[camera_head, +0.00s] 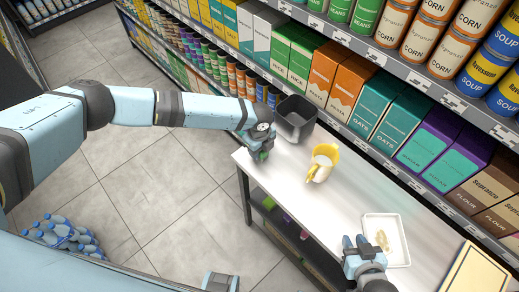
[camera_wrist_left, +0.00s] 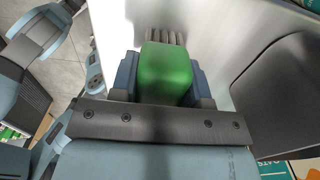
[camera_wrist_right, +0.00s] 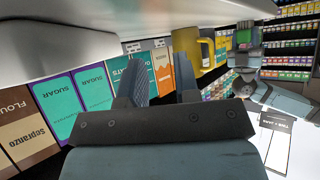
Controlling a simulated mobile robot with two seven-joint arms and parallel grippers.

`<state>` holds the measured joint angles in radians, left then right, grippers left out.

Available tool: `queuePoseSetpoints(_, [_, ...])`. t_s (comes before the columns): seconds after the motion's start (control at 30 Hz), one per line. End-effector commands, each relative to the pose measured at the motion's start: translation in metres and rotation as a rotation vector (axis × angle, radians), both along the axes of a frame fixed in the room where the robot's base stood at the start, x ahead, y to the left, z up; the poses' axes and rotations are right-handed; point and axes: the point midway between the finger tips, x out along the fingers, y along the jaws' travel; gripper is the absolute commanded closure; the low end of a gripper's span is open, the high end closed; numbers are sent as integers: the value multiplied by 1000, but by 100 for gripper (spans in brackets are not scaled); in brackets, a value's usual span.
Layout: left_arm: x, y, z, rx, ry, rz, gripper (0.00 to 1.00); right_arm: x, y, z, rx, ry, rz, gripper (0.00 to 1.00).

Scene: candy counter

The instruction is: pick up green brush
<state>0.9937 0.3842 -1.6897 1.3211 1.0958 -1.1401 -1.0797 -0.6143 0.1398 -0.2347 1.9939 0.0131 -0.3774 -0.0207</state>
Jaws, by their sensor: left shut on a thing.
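The green brush (camera_wrist_left: 166,72) sits between the fingers of my left gripper (camera_wrist_left: 163,80) in the left wrist view; grey bristles show past its green block. In the head view, my left gripper (camera_head: 262,144) is at the far left end of the white counter, with a bit of the green brush (camera_head: 263,155) showing below it. I cannot tell whether the brush touches the counter. My right gripper (camera_head: 357,246) is open and empty over the near edge of the counter; its spread fingers also show in the right wrist view (camera_wrist_right: 161,85).
A dark grey bin (camera_head: 296,118) stands right beside my left gripper. A white tray (camera_head: 399,226) lies to the right, by my right gripper. Shelves of boxes (camera_head: 334,72) and cans line the back. The white counter (camera_head: 343,200) has bare room between.

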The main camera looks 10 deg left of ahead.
Motion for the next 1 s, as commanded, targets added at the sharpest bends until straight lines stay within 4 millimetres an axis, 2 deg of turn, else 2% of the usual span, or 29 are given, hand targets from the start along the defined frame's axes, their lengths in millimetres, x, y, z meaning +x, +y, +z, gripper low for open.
queuePoseSetpoints(0.27, [0,0,3,-1,-1,0,82,0,0,0,0,0,0,71])
queuePoseSetpoints(0.47, [1,0,21,-2,-2,0,82,0,0,-1,0,0,0,71])
queuePoseSetpoints(0.57, [1,0,42,-3,-3,0,82,0,0,-3,0,0,0,71])
queuePoseSetpoints(0.8, [1,0,114,-2,-3,-1,82,0,0,-8,1,0,-1,71])
queuePoseSetpoints(1.0, [1,0,161,-2,-3,-1,82,0,0,-12,1,0,-1,71])
